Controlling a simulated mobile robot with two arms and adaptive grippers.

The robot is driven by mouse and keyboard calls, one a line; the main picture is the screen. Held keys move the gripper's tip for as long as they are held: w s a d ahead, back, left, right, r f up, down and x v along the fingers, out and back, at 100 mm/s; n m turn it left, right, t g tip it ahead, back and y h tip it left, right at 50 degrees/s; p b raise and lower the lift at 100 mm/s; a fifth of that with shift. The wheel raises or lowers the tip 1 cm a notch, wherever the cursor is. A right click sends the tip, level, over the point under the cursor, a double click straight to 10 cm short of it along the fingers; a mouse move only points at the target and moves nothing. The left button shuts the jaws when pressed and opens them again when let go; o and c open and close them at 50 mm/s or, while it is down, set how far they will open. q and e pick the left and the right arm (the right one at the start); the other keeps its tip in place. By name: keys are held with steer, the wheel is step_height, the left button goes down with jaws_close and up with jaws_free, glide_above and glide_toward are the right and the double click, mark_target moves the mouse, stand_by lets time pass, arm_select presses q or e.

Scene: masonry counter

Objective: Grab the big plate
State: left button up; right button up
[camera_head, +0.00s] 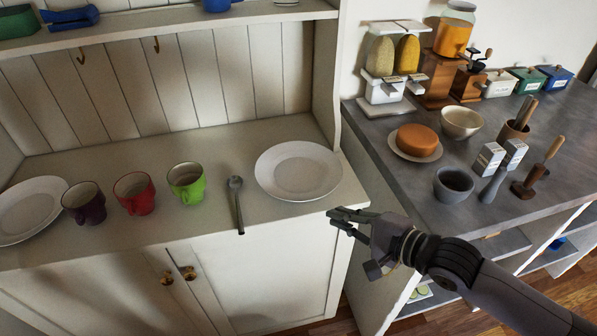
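A white round plate (298,171) lies flat on the cabinet shelf, near its right end. Another white plate (28,211) lies at the far left and is partly cut off by the picture edge. I cannot tell for sure which of the two is larger. My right gripper (349,236) is in front of the cabinet's right front corner, below and to the right of the right-hand plate. It looks open, with nothing between its fingers, and is apart from the plate. My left gripper is not in view.
A spoon (237,203) lies left of the right-hand plate. Green (187,184), red (135,194) and dark purple (85,203) mugs stand further left. The cabinet's side panel (327,85) rises behind the plate. A grey counter (400,185) at right holds bowls, a cheese and grinders.

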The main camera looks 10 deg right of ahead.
mark_target(291, 197)
steer(key=p+x, duration=0.1)
steer(key=x, duration=1.3)
steer(key=shift+w+a+f, duration=0.1)
steer(key=shift+w+a, duration=0.1)
steer(key=shift+w, duration=0.05)
steer(key=shift+c, duration=0.3)
jaws_close()
